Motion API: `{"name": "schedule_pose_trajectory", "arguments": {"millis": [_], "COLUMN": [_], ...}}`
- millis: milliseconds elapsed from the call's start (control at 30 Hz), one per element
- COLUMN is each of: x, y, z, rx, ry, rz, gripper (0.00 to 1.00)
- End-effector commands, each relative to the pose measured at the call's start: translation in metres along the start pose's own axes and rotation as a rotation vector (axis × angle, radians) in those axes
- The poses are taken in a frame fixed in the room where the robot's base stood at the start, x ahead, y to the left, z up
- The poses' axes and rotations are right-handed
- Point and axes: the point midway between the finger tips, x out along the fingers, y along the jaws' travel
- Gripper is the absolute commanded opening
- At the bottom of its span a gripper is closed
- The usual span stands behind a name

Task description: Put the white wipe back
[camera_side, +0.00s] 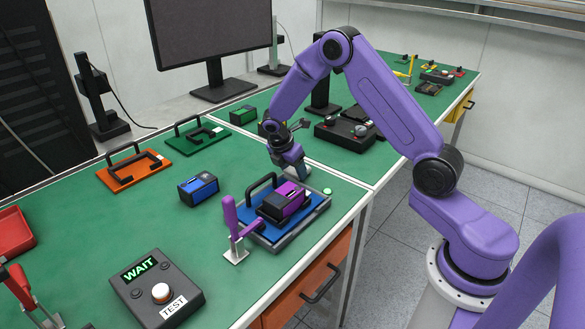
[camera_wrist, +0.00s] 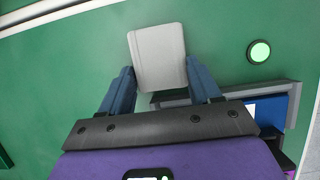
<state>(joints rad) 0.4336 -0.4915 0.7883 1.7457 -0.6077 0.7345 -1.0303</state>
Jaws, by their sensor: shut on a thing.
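The white wipe (camera_wrist: 158,50) is a pale, flat, rounded rectangle in the wrist view. My gripper (camera_wrist: 160,72) has its two blue fingers on either side of it and is shut on it. In the side view, my gripper (camera_side: 298,172) is just behind the blue tray with the purple device; the wipe is hard to make out there. I cannot tell whether the wipe touches the green mat. A round pale-green disc (camera_wrist: 259,51) lies to the right of the wipe and also shows in the side view (camera_side: 327,191).
The grey-rimmed tray (camera_side: 293,238) holds a blue plate and a purple device (camera_side: 284,201). A purple toggle clamp (camera_side: 235,230) stands at its left. A blue device (camera_side: 198,188), an orange frame (camera_side: 133,170) and a WAIT/TEST box (camera_side: 157,290) stand left on the green mat.

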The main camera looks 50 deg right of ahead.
Motion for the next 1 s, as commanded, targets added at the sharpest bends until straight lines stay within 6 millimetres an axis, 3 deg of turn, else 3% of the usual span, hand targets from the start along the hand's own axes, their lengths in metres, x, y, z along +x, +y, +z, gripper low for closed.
{"name": "schedule_pose_trajectory", "arguments": {"millis": [133,167,200,233,667,1000], "x": [0.003,0.003,0.003,0.003,-0.007,-0.071], "y": [0.000,0.000,0.000,0.000,0.001,0.001], "z": [-0.001,-0.001,-0.001,-0.001,0.000,0.000], "rx": [-0.001,-0.001,-0.001,-0.001,-0.001,0.000], "ry": [0.000,0.000,0.000,0.000,0.000,0.001], "rz": [-0.001,0.000,0.000,0.000,0.002,0.006], "gripper": [0.34,0.69,0.82,0.88,0.88,0.88]}}
